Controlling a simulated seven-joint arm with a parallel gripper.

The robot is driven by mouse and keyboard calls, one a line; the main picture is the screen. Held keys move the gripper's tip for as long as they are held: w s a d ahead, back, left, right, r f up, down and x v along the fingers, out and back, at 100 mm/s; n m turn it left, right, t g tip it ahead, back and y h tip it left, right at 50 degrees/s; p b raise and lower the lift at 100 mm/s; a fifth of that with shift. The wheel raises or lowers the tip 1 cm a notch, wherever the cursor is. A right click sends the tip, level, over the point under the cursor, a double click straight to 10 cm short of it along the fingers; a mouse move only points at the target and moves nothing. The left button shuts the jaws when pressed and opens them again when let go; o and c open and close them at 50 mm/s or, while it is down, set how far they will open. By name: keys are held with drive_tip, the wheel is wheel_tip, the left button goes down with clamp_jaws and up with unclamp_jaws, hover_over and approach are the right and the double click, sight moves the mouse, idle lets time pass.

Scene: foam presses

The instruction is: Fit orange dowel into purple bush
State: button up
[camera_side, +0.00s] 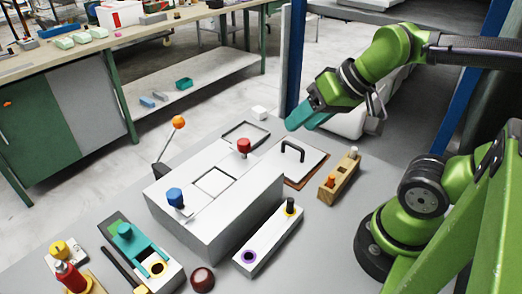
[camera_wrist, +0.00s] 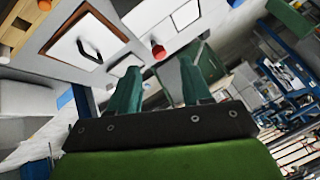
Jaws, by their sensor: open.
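The orange dowel (camera_side: 330,181) stands upright in the near end of a wooden block (camera_side: 341,181). The purple bush (camera_side: 249,257) is a purple ring around a dark hole at the near end of a long white block (camera_side: 270,240). A black peg with a yellow ring (camera_side: 290,206) stands at that block's far end. My gripper (camera_side: 296,122) is raised behind the wooden block, its teal fingers apart and empty. In the wrist view its fingers (camera_wrist: 160,80) point past a white box, with part of the wooden block (camera_wrist: 14,28) at the upper left.
A large white box (camera_side: 220,200) with red (camera_side: 244,146) and blue (camera_side: 175,196) knobs fills the table's middle. A black-handled plate (camera_side: 292,158) lies behind the wooden block. A teal-topped press (camera_side: 130,240) and a dark red knob (camera_side: 202,279) are at the front left.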

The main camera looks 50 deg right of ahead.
drive_tip(key=w+d+f+m+g+h, duration=0.1)
drive_tip(key=d+f+m+g, duration=0.15)
drive_tip(key=d, duration=0.25)
drive_tip(key=g, duration=0.6)
hover_over(332, 176)
drive_tip(key=f, duration=1)
drive_tip(key=shift+w+d+f, duration=0.15)
drive_tip(key=shift+d+f, duration=0.1)
drive_tip(key=shift+d, duration=0.05)
drive_tip(key=shift+a+f, duration=0.2)
drive_tip(key=shift+f, duration=2.55)
clamp_jaws()
